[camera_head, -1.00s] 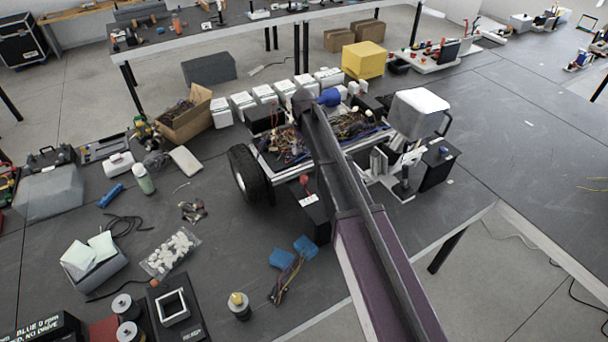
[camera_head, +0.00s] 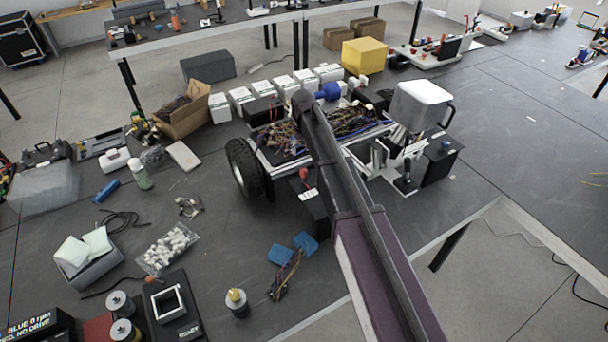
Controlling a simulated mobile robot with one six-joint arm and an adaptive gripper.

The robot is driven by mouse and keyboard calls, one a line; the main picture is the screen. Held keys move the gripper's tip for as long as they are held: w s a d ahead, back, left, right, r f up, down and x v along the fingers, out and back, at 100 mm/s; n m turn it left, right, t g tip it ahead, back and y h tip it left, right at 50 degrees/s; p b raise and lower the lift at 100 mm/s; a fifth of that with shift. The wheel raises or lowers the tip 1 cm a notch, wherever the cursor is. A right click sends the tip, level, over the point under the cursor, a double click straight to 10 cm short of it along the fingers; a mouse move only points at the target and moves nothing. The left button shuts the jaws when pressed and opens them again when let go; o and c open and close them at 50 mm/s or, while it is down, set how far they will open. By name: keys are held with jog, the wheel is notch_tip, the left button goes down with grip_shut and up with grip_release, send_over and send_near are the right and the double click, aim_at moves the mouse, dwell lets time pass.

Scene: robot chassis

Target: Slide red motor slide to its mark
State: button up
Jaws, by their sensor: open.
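A red knob (camera_head: 304,173) stands on a black block (camera_head: 311,207) with a small white label, just right of the chassis wheel; this looks like the red motor slide. My arm passes close along its right side and hides part of that area. The robot chassis (camera_head: 285,165), full of wires, lies behind the arm. I cannot make out the slide's mark. My gripper does not show; the far end of my arm ends over the chassis, and the gripper seems hidden behind it.
A black wheel (camera_head: 246,168) stands left of the slide. A similar black box (camera_head: 440,163) with a blue knob is at the right, below a white block (camera_head: 421,104). A display (camera_head: 38,327) reads "BLUE 0 rpm", with "NO DRIVE" below.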

aim_at(304, 169)
jog(key=shift+f+b, duration=4.8)
jog(key=shift+f, duration=0.3)
